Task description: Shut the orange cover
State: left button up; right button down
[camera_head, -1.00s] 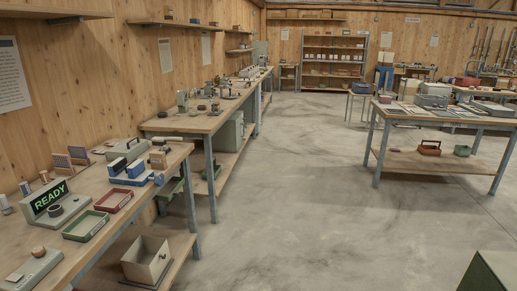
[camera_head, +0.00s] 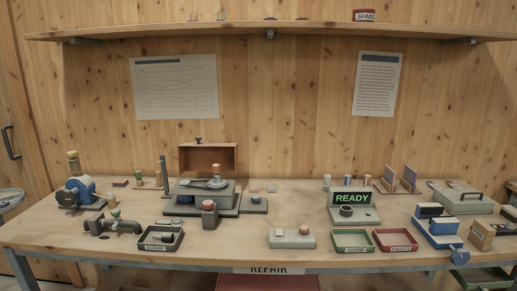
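An orange-brown cover (camera_head: 225,159) shows at the back of the workbench, left of the middle. It stands raised behind a grey machine (camera_head: 181,191), with a small dark knob on its top edge. The machine's top is uncovered and carries a flat arm and a round part with a pale knob (camera_head: 216,171). Neither of my grippers is in view.
A vise-like blue tool (camera_head: 80,192) stands at the bench's left. A READY display (camera_head: 353,199) stands behind. A shelf (camera_head: 270,28) hangs above.

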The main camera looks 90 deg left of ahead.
aim_at(198, 156)
jog(key=u, duration=2.3)
